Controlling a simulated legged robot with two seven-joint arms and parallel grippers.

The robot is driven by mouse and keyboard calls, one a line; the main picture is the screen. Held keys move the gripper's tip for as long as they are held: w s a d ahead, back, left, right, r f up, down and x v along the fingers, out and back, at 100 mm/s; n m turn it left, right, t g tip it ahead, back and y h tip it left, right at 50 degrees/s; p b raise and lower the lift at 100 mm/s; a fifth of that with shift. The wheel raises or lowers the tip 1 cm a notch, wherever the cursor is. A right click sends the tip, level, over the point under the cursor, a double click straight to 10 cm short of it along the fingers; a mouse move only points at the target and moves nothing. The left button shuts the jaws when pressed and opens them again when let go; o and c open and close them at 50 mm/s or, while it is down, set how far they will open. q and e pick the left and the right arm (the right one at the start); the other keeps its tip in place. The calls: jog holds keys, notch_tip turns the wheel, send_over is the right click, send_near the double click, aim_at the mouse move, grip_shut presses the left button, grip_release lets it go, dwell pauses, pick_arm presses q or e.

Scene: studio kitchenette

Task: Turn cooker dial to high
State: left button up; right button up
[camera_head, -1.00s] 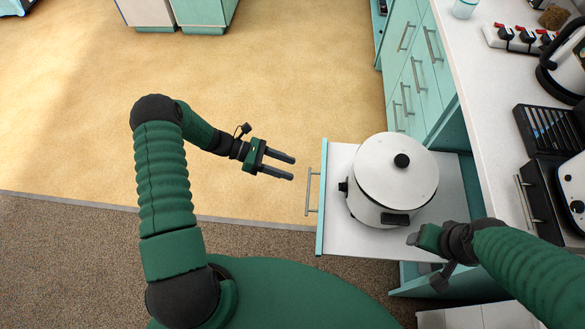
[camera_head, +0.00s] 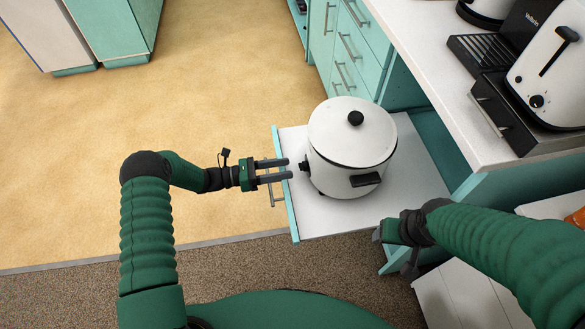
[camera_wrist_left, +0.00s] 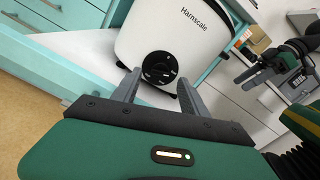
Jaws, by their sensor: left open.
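The white cooker (camera_head: 350,140) with a lid and black knob stands on a pulled-out white shelf (camera_head: 400,190). Its black dial (camera_head: 304,165) faces left, toward my left gripper. My left gripper (camera_head: 289,169) is open, its two fingers pointing at the dial and just short of it. In the left wrist view the dial (camera_wrist_left: 159,68) shows on the cooker front (camera_wrist_left: 180,28), ahead of and between the open fingertips (camera_wrist_left: 158,82). The dial's exact setting is too small to read. My right gripper (camera_head: 390,240) is by the shelf's front right; its jaws are not clear.
A counter (camera_head: 440,70) on the right holds a toaster (camera_head: 550,75) and a black appliance (camera_head: 500,60). Teal drawers (camera_head: 350,45) stand behind the shelf. The shelf's teal front edge (camera_head: 284,190) and handle lie below my left gripper. The floor at left is open.

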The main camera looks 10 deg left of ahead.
aim_at(303, 166)
pick_arm(q)
jog(key=x, duration=0.3)
jog(key=shift+d, duration=0.25)
jog(key=shift+w, duration=0.1)
grip_shut()
